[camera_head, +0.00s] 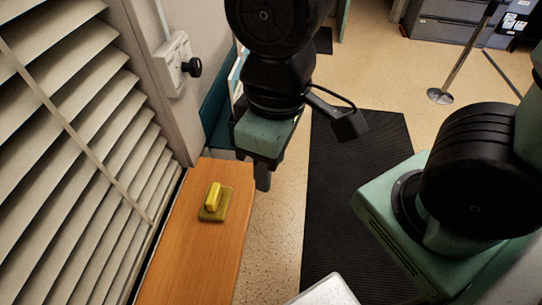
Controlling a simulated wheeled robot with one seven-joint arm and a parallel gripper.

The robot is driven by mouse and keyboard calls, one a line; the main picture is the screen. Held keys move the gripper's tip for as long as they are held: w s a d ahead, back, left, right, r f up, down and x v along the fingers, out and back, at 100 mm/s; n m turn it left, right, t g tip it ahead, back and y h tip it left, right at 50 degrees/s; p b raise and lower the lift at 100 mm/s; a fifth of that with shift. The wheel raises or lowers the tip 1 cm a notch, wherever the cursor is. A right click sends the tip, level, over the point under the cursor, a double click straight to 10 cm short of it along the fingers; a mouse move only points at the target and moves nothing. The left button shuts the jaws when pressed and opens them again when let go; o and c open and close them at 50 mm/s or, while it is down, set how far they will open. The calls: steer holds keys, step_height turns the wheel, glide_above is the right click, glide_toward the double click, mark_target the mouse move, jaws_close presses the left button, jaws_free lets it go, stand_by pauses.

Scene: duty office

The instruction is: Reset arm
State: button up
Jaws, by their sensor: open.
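My arm comes down from the top of the head view and ends in my gripper (258,174), which points downward. Its dark fingers are beside the right edge of a narrow wooden surface (193,262), near its far end. The fingers are seen partly edge-on, with nothing visible between them, and the gripper is open. A yellow object with a raised handle (213,196) lies on the wooden surface, to the left of and nearer than the fingers. The gripper is apart from it.
Slatted blinds (70,150) run along the left side. A wall box with a black knob (180,65) is beyond the wooden surface. A black floor mat (345,200) lies to the right. A metal post (440,96) stands farther back, near grey drawers (450,22).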

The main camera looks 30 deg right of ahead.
stand_by(0.3)
step_height(320, 180, down, 10)
steer(key=b, duration=1)
steer(key=shift+f, duration=0.15)
